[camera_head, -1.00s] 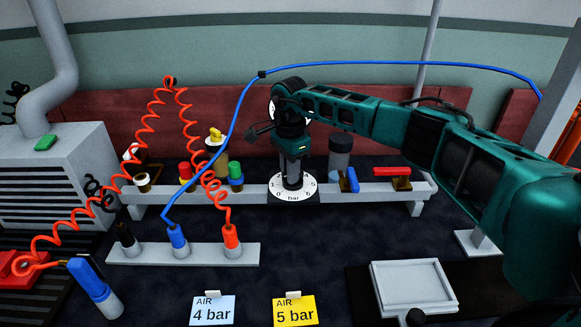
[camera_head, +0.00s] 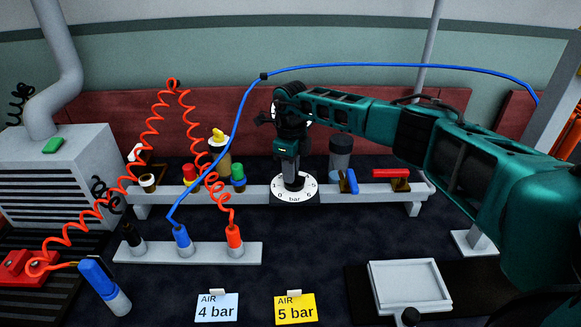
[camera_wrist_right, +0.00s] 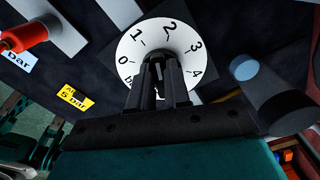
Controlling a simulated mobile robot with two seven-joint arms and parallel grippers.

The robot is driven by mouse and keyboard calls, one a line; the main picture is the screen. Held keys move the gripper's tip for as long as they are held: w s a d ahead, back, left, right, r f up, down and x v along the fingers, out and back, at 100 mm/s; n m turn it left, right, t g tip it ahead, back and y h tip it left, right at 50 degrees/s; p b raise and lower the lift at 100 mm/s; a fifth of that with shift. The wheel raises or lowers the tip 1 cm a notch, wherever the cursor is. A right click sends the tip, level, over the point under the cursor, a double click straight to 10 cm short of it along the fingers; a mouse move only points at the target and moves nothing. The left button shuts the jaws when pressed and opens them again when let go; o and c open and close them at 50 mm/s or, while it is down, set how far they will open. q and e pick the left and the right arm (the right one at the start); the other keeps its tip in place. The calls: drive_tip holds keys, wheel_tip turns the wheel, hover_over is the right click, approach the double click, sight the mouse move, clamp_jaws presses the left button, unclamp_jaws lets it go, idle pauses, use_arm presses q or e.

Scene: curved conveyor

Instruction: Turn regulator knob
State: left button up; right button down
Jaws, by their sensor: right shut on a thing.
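The regulator knob's white round dial (camera_head: 311,192), marked with numbers and "bar", sits on the grey rail in the head view. It also shows in the right wrist view (camera_wrist_right: 184,32), with the numbers 0 to 4 readable. My right gripper (camera_head: 293,184) points down over the dial's centre and is shut on the knob. In the right wrist view its fingers (camera_wrist_right: 160,80) cover most of the knob, so the knob's own pointing direction is hidden. My left gripper is not in view.
A blue-handled valve (camera_head: 352,181) and a red-handled valve (camera_head: 391,173) stand right of the dial. A blue card "AIR 4 bar" (camera_head: 217,308) and a yellow card "AIR 5 bar" (camera_head: 295,310) stand in front. Coiled red hose (camera_head: 157,115) and blue hose (camera_head: 245,108) rise at left.

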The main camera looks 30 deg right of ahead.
drive_tip(key=shift+w+d+r+m+p, duration=0.15)
drive_tip(key=shift+m+p, duration=0.15)
drive_tip(key=shift+m, duration=0.75)
drive_tip(key=shift+s+d+f+m+p, duration=0.1)
drive_tip(key=shift+m+p, duration=0.2)
drive_tip(key=shift+m, duration=0.75)
drive_tip(key=c, duration=1.1)
unclamp_jaws()
wheel_tip(320, 180, up, 13)
drive_tip(key=shift+f, duration=0.1)
